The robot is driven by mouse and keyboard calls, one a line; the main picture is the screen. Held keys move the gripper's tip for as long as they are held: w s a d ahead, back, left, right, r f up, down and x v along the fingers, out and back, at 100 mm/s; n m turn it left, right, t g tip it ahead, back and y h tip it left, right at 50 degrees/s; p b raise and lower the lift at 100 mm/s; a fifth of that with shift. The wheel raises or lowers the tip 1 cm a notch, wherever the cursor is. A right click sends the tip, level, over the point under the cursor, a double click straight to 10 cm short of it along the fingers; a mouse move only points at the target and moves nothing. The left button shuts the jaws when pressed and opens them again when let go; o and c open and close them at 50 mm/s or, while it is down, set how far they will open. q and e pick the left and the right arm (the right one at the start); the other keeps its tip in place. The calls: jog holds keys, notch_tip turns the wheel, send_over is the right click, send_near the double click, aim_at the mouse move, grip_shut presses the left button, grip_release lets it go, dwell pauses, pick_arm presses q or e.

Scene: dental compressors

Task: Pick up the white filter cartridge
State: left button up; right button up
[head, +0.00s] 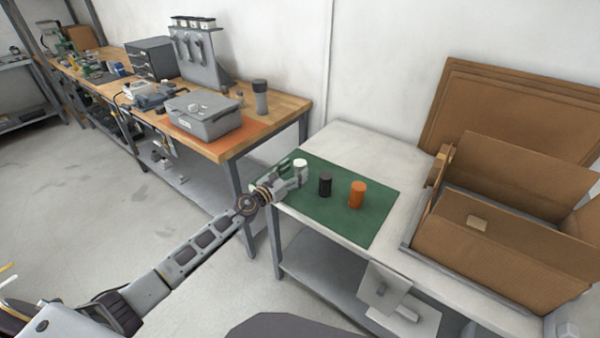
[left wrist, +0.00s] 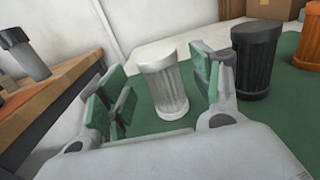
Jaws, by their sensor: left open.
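The white filter cartridge (head: 301,165) stands upright on the green mat (head: 375,228) at its left side. In the left wrist view the cartridge (left wrist: 164,84) stands between the two finger pads, with visible gaps on both sides. My left gripper (head: 293,174) is open around or just short of it; the exact depth is hard to tell. A black cartridge (head: 325,185) and an orange cartridge (head: 357,194) stand upright to its right. The black one (left wrist: 256,62) is just beyond the right finger in the left wrist view. My right gripper is not in view.
The mat lies on a light grey table (head: 363,142). An open cardboard box (head: 505,245) fills the table's right side. A wooden workbench (head: 285,112) with a grey case (head: 204,118) stands at the left. The mat's front part is clear.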

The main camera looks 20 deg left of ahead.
aim_at(296, 169)
pick_arm(q)
jog(key=shift+x, duration=1.75)
jog(key=shift+c, duration=0.4)
jog(key=c, duration=1.1)
jog(key=shift+o, duration=0.2)
jog(key=shift+r, duration=0.15)
